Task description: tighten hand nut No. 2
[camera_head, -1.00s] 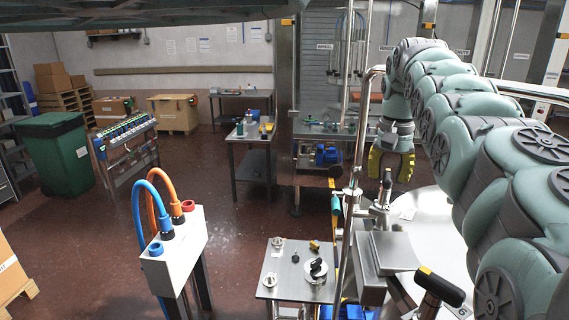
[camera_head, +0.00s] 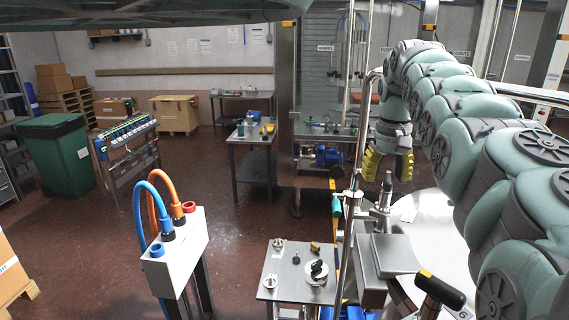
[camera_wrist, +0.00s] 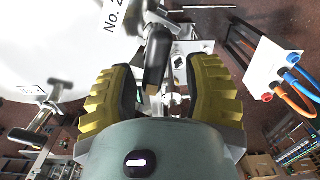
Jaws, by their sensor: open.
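My gripper (camera_head: 388,165) hangs over the round white lid, with its yellow ridged fingers spread. In the wrist view my gripper (camera_wrist: 163,72) is open, with a dark-handled hand nut (camera_wrist: 157,55) showing between and beyond the fingers. I cannot tell whether they touch it. The label "No. 2" (camera_wrist: 116,18) is on the white lid (camera_wrist: 60,40) beside that nut. In the head view an upright nut (camera_head: 386,190) is just below my gripper; its label is not readable there. Another dark-handled nut (camera_wrist: 22,136) is at left in the wrist view, near a second label (camera_wrist: 25,90).
A black handle with an orange tip (camera_head: 440,289) stands at the lid's near edge. A metal pipe frame (camera_head: 360,130) rises left of my gripper. A small control table (camera_head: 290,285) and a white box with blue and orange hoses (camera_head: 176,258) stand to the left.

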